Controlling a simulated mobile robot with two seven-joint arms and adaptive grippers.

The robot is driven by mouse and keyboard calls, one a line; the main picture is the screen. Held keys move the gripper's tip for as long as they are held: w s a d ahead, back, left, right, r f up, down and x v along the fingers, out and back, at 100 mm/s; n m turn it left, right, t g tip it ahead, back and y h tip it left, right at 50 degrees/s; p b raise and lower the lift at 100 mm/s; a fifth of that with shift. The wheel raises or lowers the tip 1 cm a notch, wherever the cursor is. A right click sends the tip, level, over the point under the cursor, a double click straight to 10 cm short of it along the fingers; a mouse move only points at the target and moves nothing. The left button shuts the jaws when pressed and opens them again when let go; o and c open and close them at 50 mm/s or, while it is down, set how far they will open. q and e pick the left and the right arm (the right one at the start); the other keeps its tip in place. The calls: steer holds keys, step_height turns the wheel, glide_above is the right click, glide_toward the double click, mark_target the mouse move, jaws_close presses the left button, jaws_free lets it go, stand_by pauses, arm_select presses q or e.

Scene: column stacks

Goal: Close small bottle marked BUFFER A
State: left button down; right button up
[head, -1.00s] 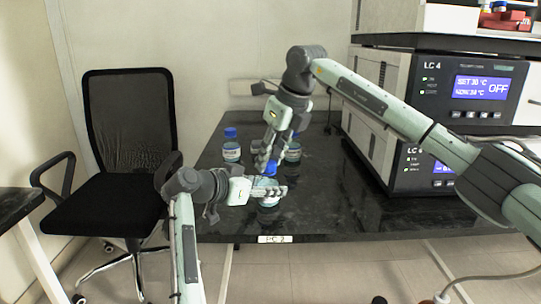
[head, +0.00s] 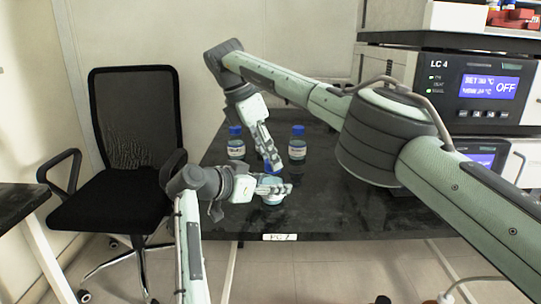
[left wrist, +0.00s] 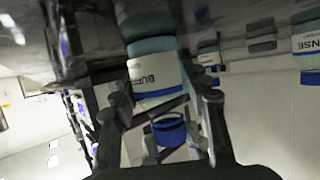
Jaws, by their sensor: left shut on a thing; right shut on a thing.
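The small bottle (head: 272,201) stands near the front of the black bench. In the left wrist view its label (left wrist: 155,75) shows upside down and reads "BUFF", the rest hidden. My left gripper (head: 281,189) is shut around the bottle's body from the left. The blue ribbed cap (left wrist: 170,131) shows between the fingers in the left wrist view, and in the head view just above the left gripper. My right gripper (head: 271,158) reaches down from above and is shut on the cap. Whether the cap is seated on the neck is hidden.
Two other blue-capped bottles stand behind on the bench, one at left (head: 236,146) and one at right (head: 297,145). A label ending in "NSE" shows on a bottle (left wrist: 308,45) in the left wrist view. LC 4 instruments (head: 485,90) stand right; a chair (head: 130,150) stands left.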

arm_select(q)
steer(key=shift+d, duration=0.1)
arm_select(e)
steer(key=o, duration=0.7)
steer(key=shift+r, duration=0.1)
steer(key=shift+r, duration=2.2)
steer(key=shift+o, duration=0.2)
